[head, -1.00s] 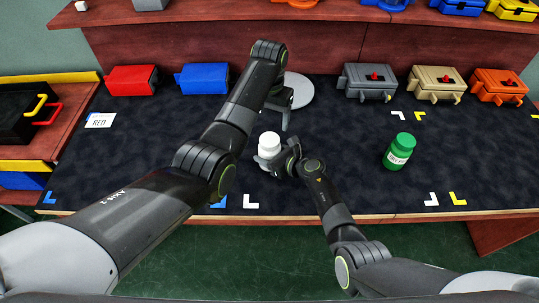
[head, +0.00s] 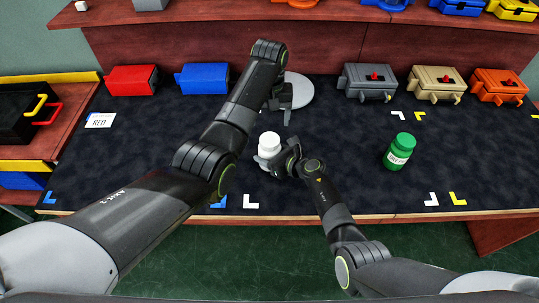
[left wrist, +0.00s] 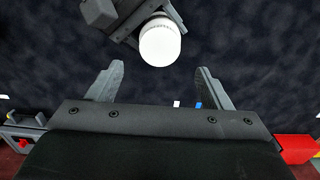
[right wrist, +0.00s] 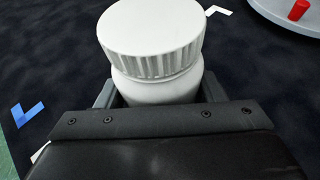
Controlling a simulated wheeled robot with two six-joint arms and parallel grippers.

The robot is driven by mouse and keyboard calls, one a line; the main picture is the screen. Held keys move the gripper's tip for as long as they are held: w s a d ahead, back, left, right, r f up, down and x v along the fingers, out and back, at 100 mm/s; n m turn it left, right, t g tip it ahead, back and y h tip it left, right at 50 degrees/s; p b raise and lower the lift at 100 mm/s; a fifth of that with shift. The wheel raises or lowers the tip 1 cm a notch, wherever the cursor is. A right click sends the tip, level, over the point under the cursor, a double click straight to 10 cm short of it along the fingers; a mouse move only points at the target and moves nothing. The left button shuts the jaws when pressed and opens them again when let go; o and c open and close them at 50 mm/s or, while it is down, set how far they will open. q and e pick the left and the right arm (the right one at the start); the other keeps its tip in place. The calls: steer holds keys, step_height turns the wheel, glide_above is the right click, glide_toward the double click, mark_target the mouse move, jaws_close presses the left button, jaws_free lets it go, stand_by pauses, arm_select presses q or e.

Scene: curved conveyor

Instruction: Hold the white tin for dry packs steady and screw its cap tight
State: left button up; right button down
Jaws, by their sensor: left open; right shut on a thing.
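The white tin (head: 268,151) stands upright on the dark mat in the head view. Its ribbed white cap (right wrist: 151,38) sits on top and fills the upper part of the right wrist view. My right gripper (head: 274,163) is shut around the tin's body below the cap. My left gripper (head: 287,119) is open and empty, above and beyond the tin in the head view. In the left wrist view, the cap (left wrist: 160,42) shows from above, ahead of my left gripper's open fingers (left wrist: 158,85) and apart from them. The tin's lower body is partly hidden by my right gripper.
A green bottle (head: 399,152) stands to the right on the mat. A grey round plate (head: 297,90) lies behind my left gripper. Red (head: 132,79), blue (head: 203,77), grey (head: 369,82), tan (head: 437,84) and orange (head: 499,86) boxes line the back.

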mark_target(270, 139)
arm_select(q)
steer(key=shift+f, duration=4)
steer(key=c, duration=1)
steer(key=shift+m, duration=0.9)
steer(key=o, duration=1.1)
